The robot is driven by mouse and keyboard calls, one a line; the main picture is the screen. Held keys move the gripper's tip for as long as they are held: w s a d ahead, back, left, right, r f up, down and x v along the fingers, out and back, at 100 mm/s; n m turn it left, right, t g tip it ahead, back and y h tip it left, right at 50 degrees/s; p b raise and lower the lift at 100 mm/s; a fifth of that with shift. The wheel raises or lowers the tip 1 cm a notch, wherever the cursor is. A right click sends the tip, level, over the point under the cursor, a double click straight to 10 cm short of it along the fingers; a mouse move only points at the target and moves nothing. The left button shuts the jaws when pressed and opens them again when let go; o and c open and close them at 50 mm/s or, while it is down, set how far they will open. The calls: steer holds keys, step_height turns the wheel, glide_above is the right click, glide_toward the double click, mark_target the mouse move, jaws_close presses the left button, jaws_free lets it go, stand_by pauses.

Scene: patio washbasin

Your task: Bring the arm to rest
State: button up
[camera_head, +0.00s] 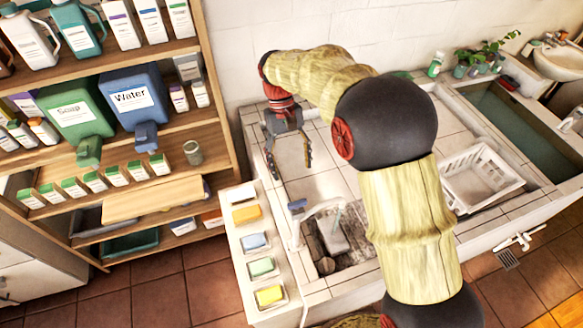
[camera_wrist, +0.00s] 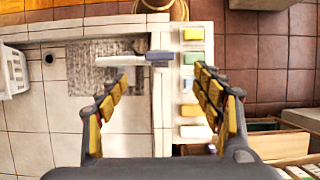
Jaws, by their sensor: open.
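My gripper (camera_head: 290,165) hangs fingers-down over the tiled washbasin counter (camera_head: 345,178), at its left part behind the faucet (camera_head: 318,205). Its two fingers are apart with nothing between them. In the wrist view my gripper (camera_wrist: 160,95) shows the same open fingers, with the tiled counter and the faucet's grey-blue end (camera_wrist: 158,58) beyond them. My arm reaches up from the bottom of the head view and bends over the counter; it hides part of the basin.
A shelf (camera_head: 120,215) with a green Soap jug (camera_head: 75,112), a blue Water jug (camera_head: 130,95) and boxes stands at left. Colored soaps on a ledge (camera_head: 235,225) lie beside the sunken basin (camera_head: 345,243). A white crate (camera_head: 480,180) and a water trough (camera_head: 515,125) are at right.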

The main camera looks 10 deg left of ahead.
stand_by(0.3)
steer(key=s+d+f+m+t+b, duration=0.1)
steer(key=s+d+f+t+b, duration=0.1)
steer(key=s+d+b, duration=0.5)
steer(key=s+d+f+m+t+y+b, duration=0.1)
steer(key=s+d+f+m+t+b, duration=0.1)
steer(key=s+d+t+b, duration=0.2)
steer(key=s+d+f+m+t+y+b, duration=0.1)
steer(key=s+d+f+m+t+b, duration=0.1)
steer(key=s+d+b, duration=0.8)
steer(key=shift+s+d+f+t, duration=0.25)
steer(key=shift+s+d+t, duration=0.45)
steer(key=shift+d, duration=1.65)
